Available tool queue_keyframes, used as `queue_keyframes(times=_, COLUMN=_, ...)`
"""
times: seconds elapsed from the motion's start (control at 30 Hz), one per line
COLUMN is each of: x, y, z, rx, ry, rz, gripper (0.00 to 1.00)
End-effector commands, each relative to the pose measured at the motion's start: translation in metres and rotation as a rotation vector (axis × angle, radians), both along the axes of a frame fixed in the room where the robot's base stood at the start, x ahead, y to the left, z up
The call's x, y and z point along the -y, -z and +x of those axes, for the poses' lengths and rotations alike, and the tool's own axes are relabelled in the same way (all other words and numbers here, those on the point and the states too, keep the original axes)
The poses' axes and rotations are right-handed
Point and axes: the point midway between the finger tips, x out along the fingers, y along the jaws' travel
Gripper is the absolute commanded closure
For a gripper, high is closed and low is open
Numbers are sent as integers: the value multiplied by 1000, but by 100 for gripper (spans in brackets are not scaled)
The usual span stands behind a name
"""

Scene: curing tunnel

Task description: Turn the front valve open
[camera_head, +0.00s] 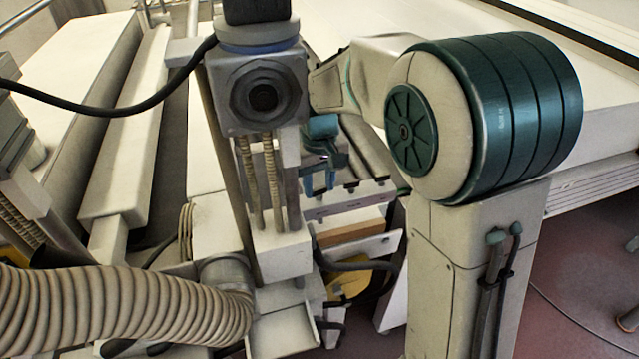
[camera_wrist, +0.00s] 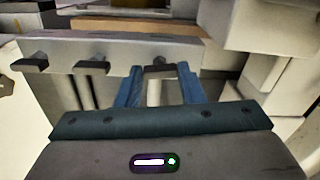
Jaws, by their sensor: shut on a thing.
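A pale manifold bar (camera_wrist: 130,50) crosses the wrist view with several dark valve handles along it. One handle (camera_wrist: 30,65) is at its left end and another handle (camera_wrist: 92,66) is near its middle. The handle at the right, which I take as the front valve (camera_wrist: 159,71), sits between the blue fingers of my gripper (camera_wrist: 159,76), which is shut on it. In the head view my gripper (camera_head: 320,182) is at the near left end of the bar (camera_head: 345,203). The valve body and how far it is turned are hard to tell.
A ribbed beige hose (camera_head: 120,305) crosses the lower left. A black cable (camera_head: 120,108) hangs at the upper left. A pale column with spring-like rods (camera_head: 268,190) stands just left of my gripper. Below the bar are an orange-brown strip (camera_head: 350,232) and dark hoses (camera_head: 350,266).

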Motion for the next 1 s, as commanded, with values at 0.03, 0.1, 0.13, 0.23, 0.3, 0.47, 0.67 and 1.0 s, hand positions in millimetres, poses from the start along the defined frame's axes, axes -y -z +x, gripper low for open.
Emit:
queue_keyframes(times=0.03, x=1, y=1, z=1, rx=2, ry=-36, rz=1, gripper=88)
queue_keyframes(times=0.1, x=0, y=1, z=1, rx=2, ry=-95, rz=1, gripper=88)
queue_keyframes(times=0.13, x=1, y=1, z=1, rx=2, ry=-122, rz=1, gripper=88)
queue_keyframes(times=0.23, x=1, y=1, z=1, rx=0, ry=-217, rz=1, gripper=88)
queue_keyframes(times=0.3, x=0, y=1, z=0, rx=2, ry=-285, rz=1, gripper=88)
queue_keyframes(times=0.47, x=1, y=0, z=1, rx=3, ry=-436, rz=1, gripper=88)
queue_keyframes(times=0.67, x=0, y=0, z=1, rx=2, ry=-626, rz=1, gripper=88)
queue_keyframes(times=1.0, x=0, y=-1, z=1, rx=2, ry=-949, rz=0, gripper=88)
